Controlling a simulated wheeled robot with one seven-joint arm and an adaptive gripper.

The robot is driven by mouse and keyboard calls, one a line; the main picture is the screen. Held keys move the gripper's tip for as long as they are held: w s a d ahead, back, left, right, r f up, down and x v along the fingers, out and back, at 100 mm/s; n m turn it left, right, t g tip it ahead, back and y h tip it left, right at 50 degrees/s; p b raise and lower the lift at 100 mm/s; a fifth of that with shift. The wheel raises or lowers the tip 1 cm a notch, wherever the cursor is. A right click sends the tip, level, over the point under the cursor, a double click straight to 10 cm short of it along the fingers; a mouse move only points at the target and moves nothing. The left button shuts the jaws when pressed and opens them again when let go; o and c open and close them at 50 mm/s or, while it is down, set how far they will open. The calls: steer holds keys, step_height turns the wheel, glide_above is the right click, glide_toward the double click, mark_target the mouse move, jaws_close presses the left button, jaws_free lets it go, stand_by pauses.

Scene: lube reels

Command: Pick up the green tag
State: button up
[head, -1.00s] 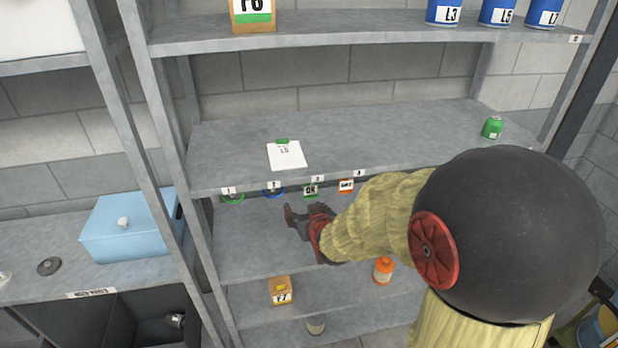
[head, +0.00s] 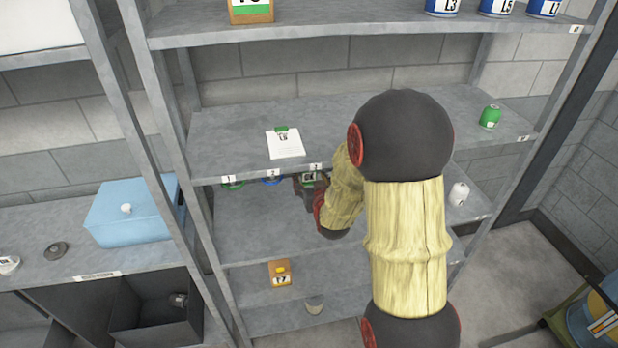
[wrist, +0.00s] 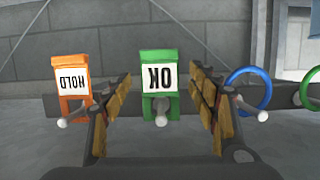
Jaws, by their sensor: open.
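The green tag (wrist: 158,58) carries a white label reading OK, upside down in the wrist view, and hangs at a peg on the shelf edge. My gripper (wrist: 157,105) is open, with one finger on each side of the tag in that view and gaps between them. I cannot tell whether the fingertips reach past it. In the head view the tag (head: 309,179) is partly covered by my gripper (head: 306,190) under the shelf lip.
An orange HOLD tag (wrist: 74,80) hangs just left of the fingers in the wrist view. A blue ring (wrist: 250,88) and a green ring (wrist: 313,88) hang to the right.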

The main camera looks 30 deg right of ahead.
steer(key=shift+x, duration=1.05)
steer(key=shift+c, duration=1.3)
steer(key=c, duration=0.7)
steer(key=shift+c, duration=0.2)
steer(key=shift+r, duration=0.15)
